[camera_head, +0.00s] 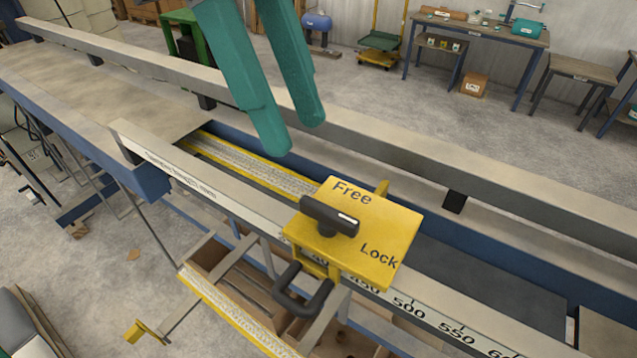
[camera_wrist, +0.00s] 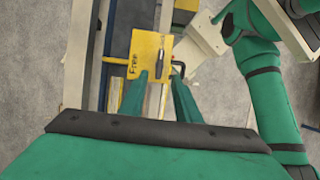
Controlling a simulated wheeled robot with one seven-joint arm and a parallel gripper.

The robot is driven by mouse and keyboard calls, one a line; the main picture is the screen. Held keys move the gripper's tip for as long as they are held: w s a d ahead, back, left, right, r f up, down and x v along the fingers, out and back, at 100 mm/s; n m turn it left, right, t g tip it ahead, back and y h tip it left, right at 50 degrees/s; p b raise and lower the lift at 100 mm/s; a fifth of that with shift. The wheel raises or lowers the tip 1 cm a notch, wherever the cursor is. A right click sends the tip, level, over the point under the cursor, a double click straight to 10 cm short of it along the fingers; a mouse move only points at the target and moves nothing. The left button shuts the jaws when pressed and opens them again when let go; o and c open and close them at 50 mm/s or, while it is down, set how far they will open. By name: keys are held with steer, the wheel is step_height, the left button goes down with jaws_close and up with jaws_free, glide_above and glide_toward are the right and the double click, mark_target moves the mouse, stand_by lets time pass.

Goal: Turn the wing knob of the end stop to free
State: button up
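The end stop is a yellow plate (camera_head: 385,225) marked "Free" at its upper edge and "Lock" at its lower right. It sits on the ruled rail and also shows in the wrist view (camera_wrist: 145,50). The black wing knob (camera_head: 330,216) lies across the plate's left part, with a white mark at its right end, between the two words' sides. In the wrist view the knob (camera_wrist: 161,52) shows small. My gripper (camera_head: 291,137) has its two teal fingers apart and empty, above and to the upper left of the knob, not touching it.
A black U-shaped handle (camera_head: 303,292) hangs at the plate's lower left. The ruled rail (camera_head: 455,325) runs diagonally below the plate. A long grey beam (camera_head: 400,150) runs behind it. Benches (camera_head: 480,35) stand far back on open floor.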

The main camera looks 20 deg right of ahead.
mark_target(328, 210)
steer(key=shift+x, duration=4.75)
steer(key=shift+s, duration=0.1)
jaws_close()
